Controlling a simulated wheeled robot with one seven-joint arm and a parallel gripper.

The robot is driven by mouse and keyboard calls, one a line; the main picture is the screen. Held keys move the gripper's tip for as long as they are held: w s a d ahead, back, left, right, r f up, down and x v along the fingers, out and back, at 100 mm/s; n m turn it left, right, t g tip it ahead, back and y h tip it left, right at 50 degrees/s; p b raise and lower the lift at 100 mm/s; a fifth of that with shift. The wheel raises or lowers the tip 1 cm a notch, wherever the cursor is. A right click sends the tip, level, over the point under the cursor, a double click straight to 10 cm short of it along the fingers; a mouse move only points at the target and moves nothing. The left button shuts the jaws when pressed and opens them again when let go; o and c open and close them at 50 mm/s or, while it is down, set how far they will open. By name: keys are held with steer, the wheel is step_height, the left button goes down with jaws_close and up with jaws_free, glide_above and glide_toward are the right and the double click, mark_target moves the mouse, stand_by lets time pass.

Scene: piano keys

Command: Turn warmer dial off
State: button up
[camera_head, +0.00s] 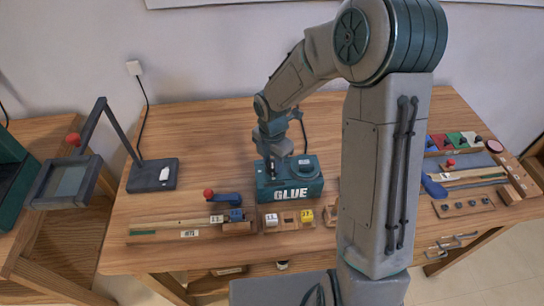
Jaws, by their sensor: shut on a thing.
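The glue warmer (291,190) is a teal box with white GLUE lettering on its front. It stands on the middle of the wooden workbench. My gripper (271,172) points down over the left part of the warmer and is shut on the warmer dial. The fingers and wrist hide the dial, so its setting cannot be read.
A lamp with a dark base (152,176) stands at the left of the workbench (205,135). A red-knobbed blue tool (226,197) and small wooden blocks lie along the front. Tools and coloured pieces (465,140) fill the right side. My arm hides the centre right.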

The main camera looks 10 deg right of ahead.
mark_target(272, 164)
steer(key=shift+n+p, duration=0.3)
steer(key=shift+n, duration=0.3)
steer(key=o, duration=1)
step_height(272, 164, up, 14)
stand_by(0.4)
steer(key=s+d+r+m+t, duration=0.1)
steer(key=s+d+r+m, duration=0.2)
steer(key=s+m, duration=0.6)
steer(key=s+d+r+m+t, duration=0.2)
steer(key=s+d+m, duration=0.3)
steer(key=m, duration=1.3)
steer(key=s+r, duration=0.1)
steer(key=s, duration=0.3)
steer(key=shift+s+d+t, duration=0.3)
steer(key=shift+s+d, duration=0.05)
steer(key=shift+d, duration=0.05)
